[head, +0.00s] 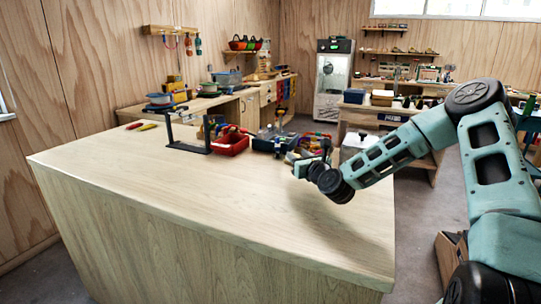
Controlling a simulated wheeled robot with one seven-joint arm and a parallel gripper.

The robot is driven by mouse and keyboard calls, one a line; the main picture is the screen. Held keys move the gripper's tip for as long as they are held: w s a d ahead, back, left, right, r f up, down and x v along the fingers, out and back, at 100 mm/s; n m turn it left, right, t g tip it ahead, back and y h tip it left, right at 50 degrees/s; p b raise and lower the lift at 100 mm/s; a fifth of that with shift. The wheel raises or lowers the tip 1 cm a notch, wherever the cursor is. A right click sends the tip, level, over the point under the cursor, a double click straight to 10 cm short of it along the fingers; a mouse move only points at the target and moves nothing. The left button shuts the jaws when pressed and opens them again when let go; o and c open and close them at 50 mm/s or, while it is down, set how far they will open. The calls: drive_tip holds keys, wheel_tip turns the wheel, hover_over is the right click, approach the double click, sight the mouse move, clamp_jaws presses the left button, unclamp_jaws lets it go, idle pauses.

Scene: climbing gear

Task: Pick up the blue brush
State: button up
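I cannot make out a blue brush for certain. Small tools crowd the far right part of the wooden worktop (180,195), around a red bin (229,146) and a dark blue bin (264,145), and a brush among them is too small to tell. My gripper (297,161) hangs above the right part of the worktop, just in front of the dark blue bin. My wrist partly hides it and the things behind it. Its fingers are too small to show whether they are open or shut.
A dark metal frame (189,148) stands left of the red bin. A red-handled tool (133,126) and a yellow one (148,127) lie at the far left edge. The front and left of the worktop are bare. Benches and a glass-door cabinet (333,78) stand behind.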

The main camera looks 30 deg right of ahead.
sight(278, 141)
drive_tip(key=shift+w+a+f, duration=0.1)
drive_tip(key=shift+w+f, duration=0.2)
drive_tip(key=shift+f, duration=0.05)
drive_tip(key=w+p, duration=0.1)
drive_tip(key=w, duration=0.3)
drive_tip(key=w+d+p, duration=0.1)
drive_tip(key=w, duration=0.3)
drive_tip(key=w+p, duration=0.1)
drive_tip(key=w, duration=0.3)
drive_tip(key=shift+w+d+r, duration=0.15)
drive_tip(key=shift+w+d, duration=0.1)
drive_tip(key=shift+w, duration=0.05)
drive_tip(key=shift+w+d+p, duration=0.2)
drive_tip(key=shift+w+p, duration=0.15)
drive_tip(key=shift+w, duration=0.8)
drive_tip(key=shift+w+d+p, duration=0.15)
drive_tip(key=shift+w+p, duration=0.15)
drive_tip(key=shift+w, duration=0.8)
clamp_jaws()
